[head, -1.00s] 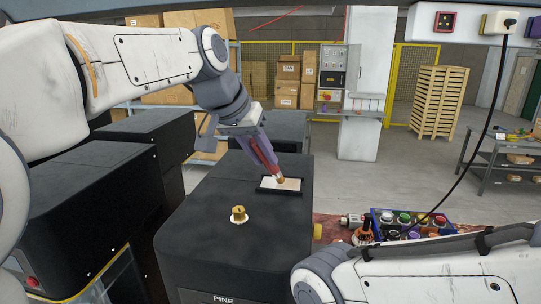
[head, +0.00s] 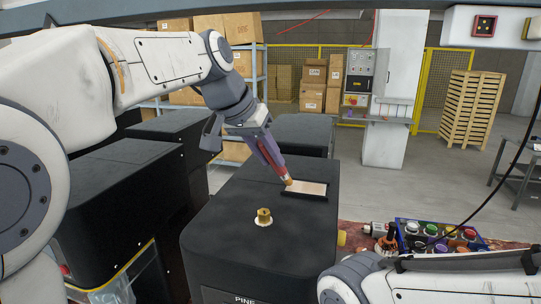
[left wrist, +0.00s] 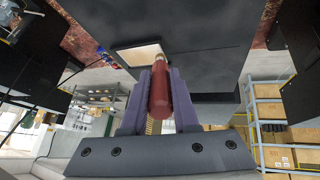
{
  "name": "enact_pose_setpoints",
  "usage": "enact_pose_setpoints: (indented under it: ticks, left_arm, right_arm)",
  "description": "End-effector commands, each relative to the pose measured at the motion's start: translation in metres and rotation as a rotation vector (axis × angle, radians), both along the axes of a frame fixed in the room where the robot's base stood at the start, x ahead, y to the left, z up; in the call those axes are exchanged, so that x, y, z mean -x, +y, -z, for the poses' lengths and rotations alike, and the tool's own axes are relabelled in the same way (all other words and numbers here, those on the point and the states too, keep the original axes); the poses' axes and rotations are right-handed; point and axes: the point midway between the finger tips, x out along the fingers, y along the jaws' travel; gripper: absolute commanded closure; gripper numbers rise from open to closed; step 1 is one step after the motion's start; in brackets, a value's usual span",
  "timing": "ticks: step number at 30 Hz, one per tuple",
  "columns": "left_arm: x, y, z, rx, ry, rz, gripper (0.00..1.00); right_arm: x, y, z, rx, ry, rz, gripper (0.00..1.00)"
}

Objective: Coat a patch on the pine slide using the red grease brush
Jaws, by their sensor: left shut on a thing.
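My left gripper (head: 270,158) is shut on the red grease brush (head: 283,173), which tilts down toward the slide. The brush's red handle also shows between the fingers in the left wrist view (left wrist: 160,95). The pine slide (head: 312,189) is a pale plate in a dark frame on top of the black machine (head: 225,228) marked PINE. The brush's tan tip is at the slide's left end in the head view; I cannot tell whether it touches. The slide also shows in the left wrist view (left wrist: 136,54), partly behind the brush tip. My right gripper is out of view.
A brass fitting (head: 264,217) stands on the machine top, nearer than the slide. A tray (head: 482,243) of several coloured-topped containers is at the right, beyond my right arm. Other black machines (head: 130,172) stand at the left.

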Motion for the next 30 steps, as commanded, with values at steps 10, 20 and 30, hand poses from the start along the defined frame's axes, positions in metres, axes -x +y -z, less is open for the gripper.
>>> enact_pose_setpoints:
  ticks: [10, 20, 30]
  left_arm:
    - [0.000, 0.000, -0.038, 0.001, -0.002, 0.000, 1.00]
    - [0.000, 0.000, -0.060, 0.001, -0.003, -0.001, 1.00]
    - [0.000, 0.000, -0.063, 0.001, -0.003, -0.001, 1.00]
  right_arm:
    - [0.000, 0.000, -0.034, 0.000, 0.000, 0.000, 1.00]
    - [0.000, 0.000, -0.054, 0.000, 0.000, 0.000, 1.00]
    - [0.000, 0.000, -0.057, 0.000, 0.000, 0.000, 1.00]
